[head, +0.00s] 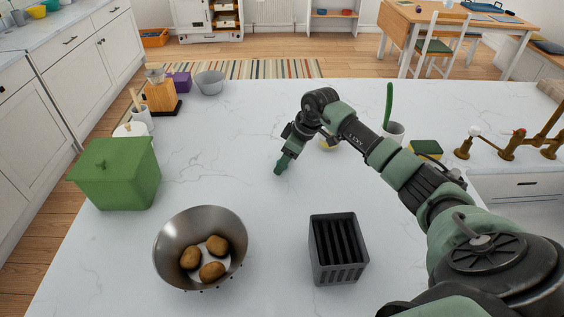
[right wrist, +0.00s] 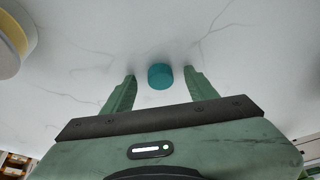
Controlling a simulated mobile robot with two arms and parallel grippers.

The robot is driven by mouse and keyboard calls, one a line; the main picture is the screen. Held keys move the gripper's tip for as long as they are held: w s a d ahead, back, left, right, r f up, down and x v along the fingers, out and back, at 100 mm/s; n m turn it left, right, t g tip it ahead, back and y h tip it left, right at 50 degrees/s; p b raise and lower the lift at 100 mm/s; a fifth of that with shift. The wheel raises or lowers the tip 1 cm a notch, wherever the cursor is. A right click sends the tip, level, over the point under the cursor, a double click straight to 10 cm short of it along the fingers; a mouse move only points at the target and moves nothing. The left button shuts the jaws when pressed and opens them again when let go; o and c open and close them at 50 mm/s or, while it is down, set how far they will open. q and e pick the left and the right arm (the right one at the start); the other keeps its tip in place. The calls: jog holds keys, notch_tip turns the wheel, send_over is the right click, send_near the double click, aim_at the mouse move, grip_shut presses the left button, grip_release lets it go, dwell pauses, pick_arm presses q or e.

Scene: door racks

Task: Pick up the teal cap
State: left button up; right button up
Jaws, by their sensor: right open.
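The teal cap (right wrist: 160,76) is a small round disc on the white marble counter. In the right wrist view it lies between the two fingers of my right gripper (right wrist: 160,84), with a visible gap on each side. My right gripper is open and empty. In the head view my right gripper (head: 280,167) points down over the middle of the counter, and I cannot make out the cap there. My left gripper is not in view.
A metal colander (head: 171,250) with potatoes and a dark slotted rack (head: 340,275) stand at the front. A green box (head: 120,172) is at left. A pale yellow round object (right wrist: 12,45) is near the gripper. Counter (head: 240,130) around it is mostly clear.

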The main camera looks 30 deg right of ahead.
grip_shut()
jog(key=shift+r, duration=0.15)
